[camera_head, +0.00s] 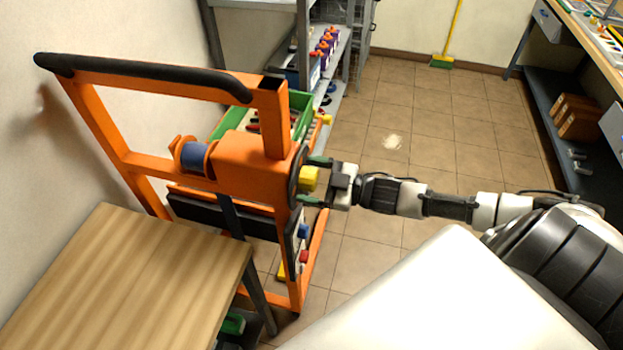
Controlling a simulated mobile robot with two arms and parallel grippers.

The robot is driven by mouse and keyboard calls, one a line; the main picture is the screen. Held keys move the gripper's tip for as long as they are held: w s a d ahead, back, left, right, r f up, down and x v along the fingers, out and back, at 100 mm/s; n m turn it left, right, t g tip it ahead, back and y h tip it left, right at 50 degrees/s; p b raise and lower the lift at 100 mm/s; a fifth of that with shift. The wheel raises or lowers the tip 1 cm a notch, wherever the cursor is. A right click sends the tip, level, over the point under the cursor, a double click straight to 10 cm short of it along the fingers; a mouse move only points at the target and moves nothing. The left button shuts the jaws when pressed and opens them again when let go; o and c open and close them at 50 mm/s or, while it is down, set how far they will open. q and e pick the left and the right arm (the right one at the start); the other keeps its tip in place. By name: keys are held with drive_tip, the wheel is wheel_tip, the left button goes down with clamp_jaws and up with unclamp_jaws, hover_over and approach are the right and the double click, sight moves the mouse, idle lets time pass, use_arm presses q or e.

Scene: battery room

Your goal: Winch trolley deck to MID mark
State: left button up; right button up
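The orange trolley (110,130) stands at left, with a black-gripped handle bar across its top. Its winch housing (252,165) has a blue drum (193,156) on the left and a dark round crank disc (295,178) with a yellow knob (310,179) on the right. A dark strap (230,214) runs down from the housing. A dark crosswise panel (190,208), possibly the deck, shows below. A strip with blue and red blocks (303,243) is on the right post; no MID lettering is readable. My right gripper (314,181) is open, its fingers above and below the knob with small gaps.
A wooden-topped table (120,275) stands close in front of the trolley at lower left. A green bin (298,115) and shelving (335,55) are behind it. A workbench (590,40) lines the right side. The tiled floor (440,120) between is clear except for a pale patch.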

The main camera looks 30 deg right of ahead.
drive_tip(key=shift+s, duration=0.1)
drive_tip(key=shift+s+d+f, duration=0.1)
drive_tip(key=shift+s+d, duration=0.1)
drive_tip(key=v, duration=1)
drive_tip(key=shift+b, duration=0.3)
idle(1.0)
